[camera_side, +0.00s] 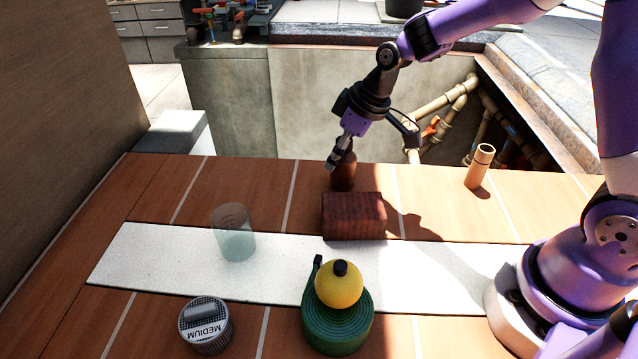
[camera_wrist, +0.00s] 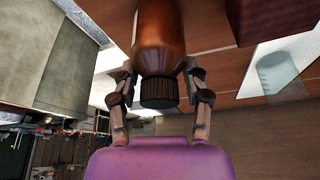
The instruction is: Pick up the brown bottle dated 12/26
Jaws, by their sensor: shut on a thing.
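The brown bottle (camera_side: 343,178) stands at the back edge of the wooden deck, behind a dark red-brown block. My gripper (camera_side: 341,158) is at its upper part in the side view and partly covers it. In the wrist view the bottle (camera_wrist: 160,45) shows its brown body and dark ribbed cap, and my gripper (camera_wrist: 160,78) is shut on it with one finger on each side near the neck. No date can be read on the bottle in either view. I cannot tell if its base touches the deck.
The red-brown block (camera_side: 353,216) is just in front of the bottle. A clear beaker (camera_side: 233,236), a yellow ball (camera_side: 338,290) on a green coiled hose (camera_side: 338,328), a canister marked MEDIUM (camera_side: 206,328) and a copper-coloured pipe piece (camera_side: 480,167) stand around. A pit with pipes lies behind.

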